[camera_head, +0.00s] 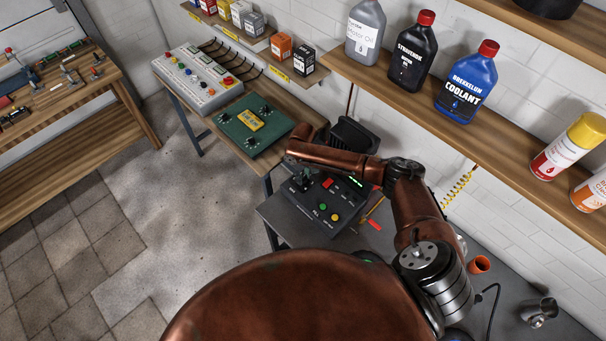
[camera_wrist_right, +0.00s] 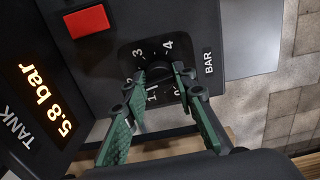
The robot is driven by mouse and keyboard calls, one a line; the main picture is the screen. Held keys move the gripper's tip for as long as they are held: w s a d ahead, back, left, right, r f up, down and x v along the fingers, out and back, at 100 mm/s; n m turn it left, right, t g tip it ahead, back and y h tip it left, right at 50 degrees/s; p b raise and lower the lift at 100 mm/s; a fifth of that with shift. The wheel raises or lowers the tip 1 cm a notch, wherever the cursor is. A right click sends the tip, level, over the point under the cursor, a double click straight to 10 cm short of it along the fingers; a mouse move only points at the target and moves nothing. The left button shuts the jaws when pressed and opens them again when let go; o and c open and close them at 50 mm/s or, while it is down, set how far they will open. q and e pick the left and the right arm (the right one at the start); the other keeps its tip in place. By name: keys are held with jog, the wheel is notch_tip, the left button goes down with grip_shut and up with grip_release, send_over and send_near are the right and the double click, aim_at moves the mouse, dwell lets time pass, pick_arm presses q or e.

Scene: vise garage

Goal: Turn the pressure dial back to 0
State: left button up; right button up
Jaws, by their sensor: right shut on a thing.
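The black compressor panel (camera_head: 325,208) stands on a dark bench below the wall shelf. It carries red, green and yellow buttons. In the right wrist view the pressure dial (camera_wrist_right: 159,74) sits on this panel in a ring of figures from 0 to 4, with BAR beside it. My right gripper (camera_wrist_right: 160,70) has its two green fingers on either side of the dial's knob, shut on it. The knob is mostly hidden between the fingers, and I cannot tell where its pointer stands. In the head view my right gripper (camera_head: 304,182) is over the panel's left part. My left gripper is not in view.
The lit TANK display (camera_wrist_right: 45,98) reads 5.8 bar, near a red button (camera_wrist_right: 87,21). A green board (camera_head: 252,124) and a grey control box (camera_head: 198,80) stand on the bench further left. Bottles, including a blue coolant bottle (camera_head: 467,85), line the wall shelf above my right arm.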

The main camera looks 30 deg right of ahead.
jog(key=n+p, duration=0.1)
jog(key=n, duration=0.3)
jog(key=shift+r+n+p, duration=0.1)
jog(key=shift+n+p, duration=0.2)
jog(key=n, duration=0.5)
jog(key=shift+p, duration=0.35)
jog(key=n, duration=0.5)
jog(key=shift+n, duration=0.4)
jog(key=n+b, duration=0.1)
jog(key=n, duration=0.5)
jog(key=shift+n, duration=0.3)
jog(key=o, duration=1.2)
jog(key=shift+c, duration=0.2)
notch_tip(320, 180, up, 12)
